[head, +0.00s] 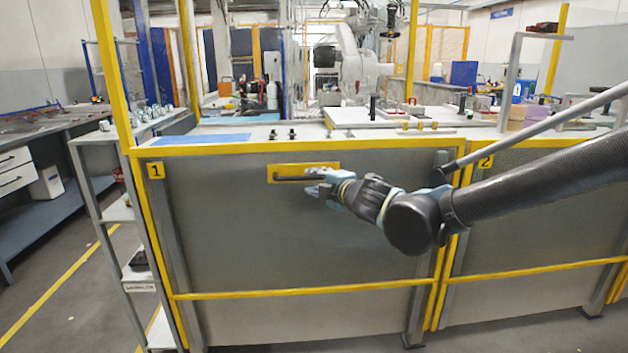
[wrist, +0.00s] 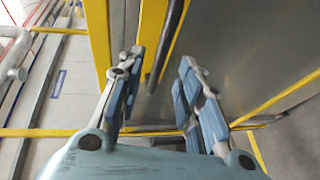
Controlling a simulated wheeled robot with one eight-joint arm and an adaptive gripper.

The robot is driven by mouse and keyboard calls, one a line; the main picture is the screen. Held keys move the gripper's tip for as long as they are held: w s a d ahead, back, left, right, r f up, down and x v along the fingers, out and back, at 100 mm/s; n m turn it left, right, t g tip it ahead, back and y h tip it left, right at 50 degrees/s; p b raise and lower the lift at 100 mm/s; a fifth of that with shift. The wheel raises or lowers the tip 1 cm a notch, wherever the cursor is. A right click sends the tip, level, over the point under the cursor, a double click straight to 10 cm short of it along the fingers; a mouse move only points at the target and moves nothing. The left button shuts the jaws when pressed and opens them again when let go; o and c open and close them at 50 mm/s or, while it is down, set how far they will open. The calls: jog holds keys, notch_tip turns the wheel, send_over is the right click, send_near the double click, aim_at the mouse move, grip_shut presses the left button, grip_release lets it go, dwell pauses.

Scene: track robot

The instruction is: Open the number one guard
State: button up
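The number one guard (head: 250,235) is a grey panel in a yellow frame, marked by a yellow "1" label (head: 155,170) at its upper left. It stands upright and looks closed. A dark bar handle (head: 293,179) sits on a yellow plate (head: 303,167) near its top. My gripper (head: 318,184) is at the handle's right end in the head view. In the wrist view my gripper (wrist: 161,64) is open, and the dark handle (wrist: 165,45) shows between and beyond its two blue-padded fingers. I cannot tell whether either finger touches it.
A second guard (head: 540,220) with a "2" label (head: 486,162) adjoins on the right. A grey shelf rack (head: 105,205) stands at the left. Behind the guard is a worktop (head: 225,132) with small parts and a white robot arm (head: 352,65). The left floor aisle is clear.

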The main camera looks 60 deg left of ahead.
jog(key=shift+w+d+r, duration=0.1)
jog(key=shift+d+r, duration=0.15)
jog(key=shift+d, duration=1)
jog(key=shift+w+d+r, duration=0.1)
jog(key=shift+d+r, duration=0.1)
jog(key=shift+d, duration=1.05)
